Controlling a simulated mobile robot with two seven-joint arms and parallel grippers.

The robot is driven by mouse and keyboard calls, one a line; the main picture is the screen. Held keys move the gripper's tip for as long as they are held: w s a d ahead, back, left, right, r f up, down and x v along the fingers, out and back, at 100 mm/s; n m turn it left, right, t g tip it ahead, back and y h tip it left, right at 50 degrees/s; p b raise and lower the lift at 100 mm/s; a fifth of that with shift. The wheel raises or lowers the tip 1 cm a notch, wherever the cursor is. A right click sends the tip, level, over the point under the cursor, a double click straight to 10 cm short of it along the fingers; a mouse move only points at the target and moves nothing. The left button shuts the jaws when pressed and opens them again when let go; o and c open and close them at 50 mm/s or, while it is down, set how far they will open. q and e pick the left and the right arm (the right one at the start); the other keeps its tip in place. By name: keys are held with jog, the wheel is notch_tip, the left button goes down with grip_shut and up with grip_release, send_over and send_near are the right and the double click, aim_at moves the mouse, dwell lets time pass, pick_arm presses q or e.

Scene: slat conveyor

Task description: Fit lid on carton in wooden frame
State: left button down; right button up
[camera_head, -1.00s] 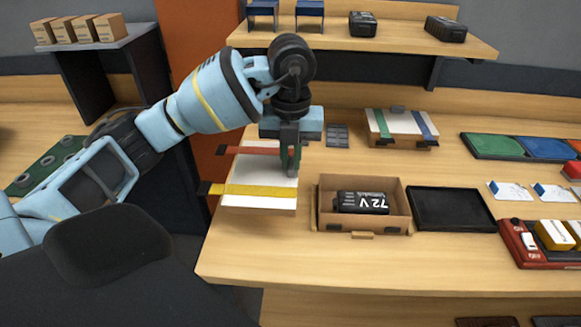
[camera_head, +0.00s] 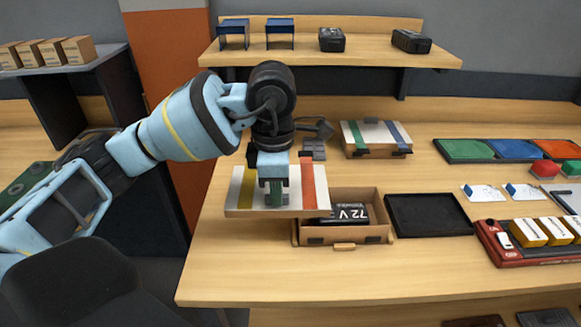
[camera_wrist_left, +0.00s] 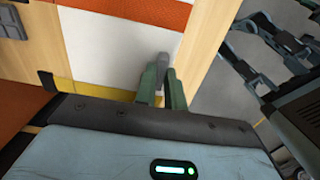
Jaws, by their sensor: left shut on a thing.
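The lid (camera_head: 293,190) is a flat white board with a yellow and a red band. My left gripper (camera_head: 272,197) is shut on it and holds it raised. In the left wrist view the green fingers (camera_wrist_left: 162,87) grip a grey part on the lid (camera_wrist_left: 98,45). The open carton (camera_head: 368,235) stands on the bench, to the right of and below the lid. A black 72 V battery (camera_head: 345,213) lies inside it. The lid covers the view of the carton's back left corner. No separate wooden frame is clearly distinguishable. My right gripper is not in view.
A black tray (camera_head: 430,215) lies right of the carton. A closed box (camera_head: 375,139) with green and blue bands stands behind. A red rack (camera_head: 500,245) with yellow blocks is at the right. The bench front (camera_head: 260,270) is clear.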

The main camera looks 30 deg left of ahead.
pick_arm(q)
jog(key=s+d+m, duration=0.2)
jog(key=m, duration=1)
jog(key=s+d+m, duration=0.2)
jog(key=s+m, duration=0.1)
jog(key=m, duration=0.9)
jog(key=shift+s+d+f, duration=0.15)
jog(key=shift+s+f, duration=0.1)
jog(key=shift+f, duration=0.1)
jog(key=shift+s, duration=0.1)
